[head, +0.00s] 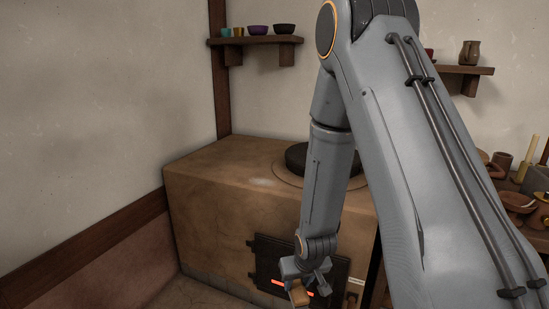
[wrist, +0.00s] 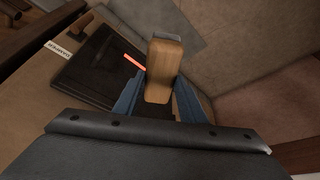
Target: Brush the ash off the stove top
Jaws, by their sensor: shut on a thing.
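The stove (head: 270,215) is a brown clay block against the wall. A pale patch of ash (head: 262,182) lies on its top, left of a dark round pot or plate (head: 310,158). My gripper (head: 303,290) is low in front of the stove's dark fire door (head: 330,272), below the top and away from the ash. It is shut on a wooden block-like piece, seemingly a brush handle (wrist: 163,70), between its blue fingers in the wrist view. Bristles are not clearly visible. My arm hides part of the stove's right side.
The fire door shows a glowing red slot (wrist: 135,62) close to the held piece and a small white label (wrist: 58,48). A shelf (head: 255,41) with small bowls hangs above. Crowded pottery, including a bowl (head: 519,203), stands at the right. The left stove top is clear apart from the ash.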

